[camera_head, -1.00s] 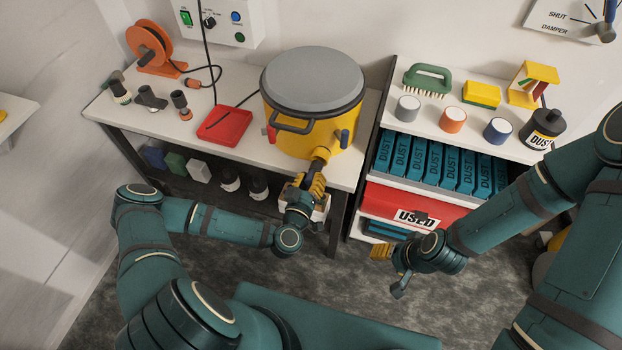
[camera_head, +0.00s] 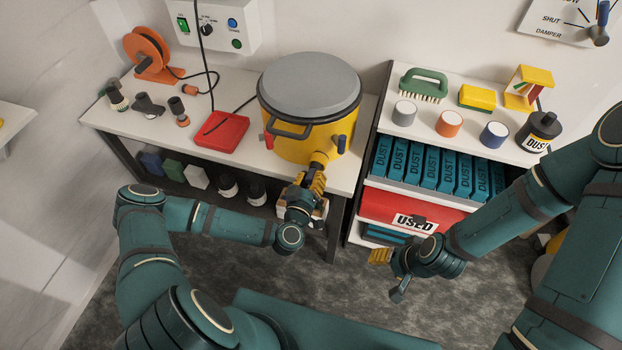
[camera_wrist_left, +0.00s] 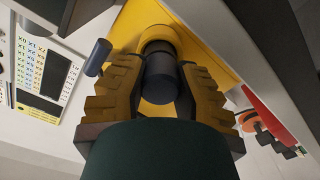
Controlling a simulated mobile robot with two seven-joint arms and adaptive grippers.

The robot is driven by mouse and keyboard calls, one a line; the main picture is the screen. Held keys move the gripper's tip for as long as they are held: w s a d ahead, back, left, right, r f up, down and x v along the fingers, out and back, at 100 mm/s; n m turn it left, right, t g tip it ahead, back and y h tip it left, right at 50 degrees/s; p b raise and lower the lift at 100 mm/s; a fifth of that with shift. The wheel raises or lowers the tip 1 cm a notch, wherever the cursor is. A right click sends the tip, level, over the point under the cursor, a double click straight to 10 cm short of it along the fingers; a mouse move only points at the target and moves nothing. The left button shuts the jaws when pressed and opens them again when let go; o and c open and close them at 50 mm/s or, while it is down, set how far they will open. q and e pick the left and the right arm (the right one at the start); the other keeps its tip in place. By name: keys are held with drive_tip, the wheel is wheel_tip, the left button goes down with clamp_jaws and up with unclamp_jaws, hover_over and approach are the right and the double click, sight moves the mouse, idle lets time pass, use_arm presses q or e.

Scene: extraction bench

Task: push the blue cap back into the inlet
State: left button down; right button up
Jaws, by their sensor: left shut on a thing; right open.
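The yellow drum (camera_head: 283,143) with a grey lid stands at the bench's front edge, its short inlet spout (camera_head: 320,157) facing me. My left gripper (camera_head: 317,180) is at the mouth of this spout. In the left wrist view its yellow fingers (camera_wrist_left: 160,75) are shut on both sides of a dark, slightly bluish cylinder, which I take for the cap (camera_wrist_left: 162,84). It lies in line with the inlet (camera_wrist_left: 157,36) and close to it; I cannot tell how far in it sits. The head view hides the cap behind the gripper. My right gripper (camera_head: 380,256) is open and empty, before the shelf.
A red tray (camera_head: 222,130) lies left of the drum. The shelf unit (camera_head: 387,125) with teal dust boxes (camera_head: 417,162) stands to the right.

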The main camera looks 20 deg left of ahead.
use_arm(q)
drive_tip(key=shift+w, duration=0.7)
drive_tip(key=c, duration=0.8)
unclamp_jaws()
drive_tip(key=shift+o, duration=0.2)
drive_tip(key=s, duration=1.2)
drive_tip(key=shift+a, duration=0.2)
